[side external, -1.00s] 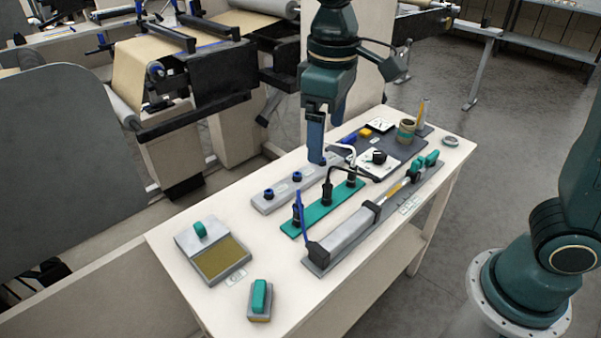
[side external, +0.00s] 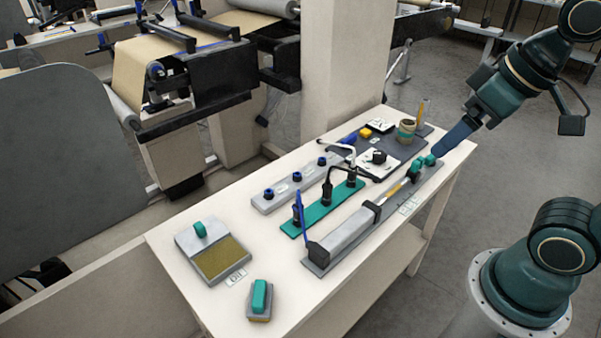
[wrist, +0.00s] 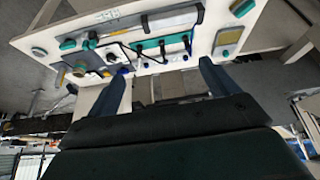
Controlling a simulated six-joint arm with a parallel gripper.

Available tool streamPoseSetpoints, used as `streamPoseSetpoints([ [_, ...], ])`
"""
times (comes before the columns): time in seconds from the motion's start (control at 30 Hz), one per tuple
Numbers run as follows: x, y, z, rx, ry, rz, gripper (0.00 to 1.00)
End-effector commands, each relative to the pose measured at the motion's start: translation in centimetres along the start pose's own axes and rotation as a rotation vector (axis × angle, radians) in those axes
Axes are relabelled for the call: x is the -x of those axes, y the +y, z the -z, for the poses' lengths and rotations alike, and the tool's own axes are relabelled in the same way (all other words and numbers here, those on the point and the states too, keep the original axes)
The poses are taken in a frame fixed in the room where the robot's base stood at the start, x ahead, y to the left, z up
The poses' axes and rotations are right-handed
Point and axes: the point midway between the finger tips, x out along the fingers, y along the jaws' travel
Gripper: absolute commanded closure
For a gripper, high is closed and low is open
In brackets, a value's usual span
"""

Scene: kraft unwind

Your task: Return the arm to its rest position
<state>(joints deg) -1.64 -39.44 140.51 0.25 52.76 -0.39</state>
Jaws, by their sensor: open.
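My gripper (side external: 447,142) is at the right edge of the workbench (side external: 160,243) in the side view, tilted with its blue fingers pointing down and left. The fingers appear in front of the bench's right end; I cannot tell their exact height. In the wrist view, my gripper (wrist: 160,72) has two blue fingers spread wide apart with nothing between them. The bench top (wrist: 30,28) shows beyond the fingertips, tilted in the picture.
The bench holds a long grey fixture (side external: 345,232) with teal knobs, a teal strip (side external: 323,209), a grey strip with blue knobs (side external: 282,188), a lidded box (side external: 222,262) and a teal-handled block (side external: 259,300). A kraft paper machine (side external: 190,85) stands behind.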

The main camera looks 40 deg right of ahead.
Motion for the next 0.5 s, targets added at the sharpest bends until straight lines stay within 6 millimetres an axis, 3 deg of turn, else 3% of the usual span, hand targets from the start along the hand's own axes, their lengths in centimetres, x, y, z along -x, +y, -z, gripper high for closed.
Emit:
streamPoseSetpoints([
  [0.2,-0.02,0.42,-1.29,-0.029,0.035,-0.01,0.13],
  [0.5,-0.04,0.43,-1.34,-0.029,0.035,-0.011,0.13],
])
